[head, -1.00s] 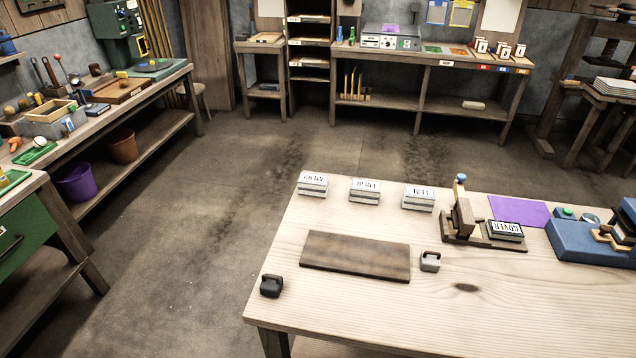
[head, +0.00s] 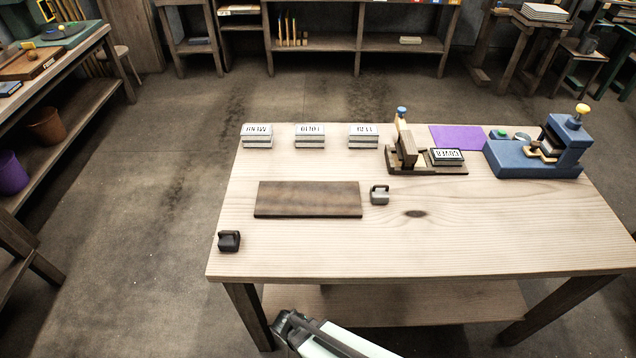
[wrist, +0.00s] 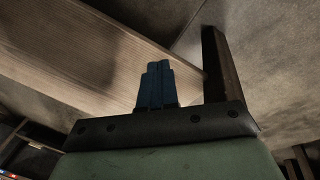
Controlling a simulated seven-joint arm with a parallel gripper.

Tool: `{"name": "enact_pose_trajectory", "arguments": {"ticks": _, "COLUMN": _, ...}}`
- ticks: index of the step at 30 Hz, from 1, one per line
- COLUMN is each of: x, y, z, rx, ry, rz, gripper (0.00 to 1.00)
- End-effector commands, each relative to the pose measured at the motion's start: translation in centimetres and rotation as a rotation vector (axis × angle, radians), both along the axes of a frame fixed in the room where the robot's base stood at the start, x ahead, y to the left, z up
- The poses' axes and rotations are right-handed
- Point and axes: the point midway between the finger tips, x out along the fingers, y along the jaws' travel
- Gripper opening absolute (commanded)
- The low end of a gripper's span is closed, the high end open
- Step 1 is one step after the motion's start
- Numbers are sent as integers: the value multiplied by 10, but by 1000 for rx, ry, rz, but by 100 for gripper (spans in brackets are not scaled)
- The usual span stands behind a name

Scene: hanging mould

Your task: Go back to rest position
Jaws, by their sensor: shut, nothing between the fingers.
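My gripper (wrist: 155,85) shows in the wrist view as two blue fingers pressed together, with nothing between them. A pale wooden table edge (wrist: 120,45) and a dark table leg (wrist: 219,65) lie beyond the fingers in that view. In the head view, part of my arm enters at the bottom, in front of the table's front edge. The gripper's fingers cannot be made out there.
The table (head: 480,230) holds a dark board (head: 308,199), black block (head: 229,241), grey block (head: 379,195), three labelled stacks (head: 310,136), a wooden stand (head: 408,155), purple sheet (head: 457,137) and blue press (head: 530,157). Floor is clear left of the table.

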Motion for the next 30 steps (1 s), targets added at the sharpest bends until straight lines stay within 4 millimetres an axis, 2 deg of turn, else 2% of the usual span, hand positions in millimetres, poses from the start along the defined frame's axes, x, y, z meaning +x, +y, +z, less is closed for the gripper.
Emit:
{"name": "enact_pose_trajectory", "arguments": {"ticks": 1, "x": 0, "y": -18, "z": 0, "rx": -17, "ry": 24, "rz": -38, "gripper": 0}}
{"name": "enact_pose_trajectory", "arguments": {"ticks": 3, "x": 0, "y": -39, "z": 0, "rx": -38, "ry": 58, "rz": -85, "gripper": 0}}
{"name": "enact_pose_trajectory", "arguments": {"ticks": 8, "x": -7, "y": -82, "z": 1, "rx": -77, "ry": 140, "rz": -187, "gripper": 0}}
{"name": "enact_pose_trajectory", "arguments": {"ticks": 15, "x": -27, "y": -140, "z": 5, "rx": -114, "ry": 278, "rz": -334, "gripper": 0}}
{"name": "enact_pose_trajectory", "arguments": {"ticks": 24, "x": -64, "y": -195, "z": 15, "rx": -114, "ry": 467, "rz": -507, "gripper": 0}}
{"name": "enact_pose_trajectory", "arguments": {"ticks": 30, "x": -93, "y": -221, "z": 25, "rx": -85, "ry": 597, "rz": -613, "gripper": 0}}
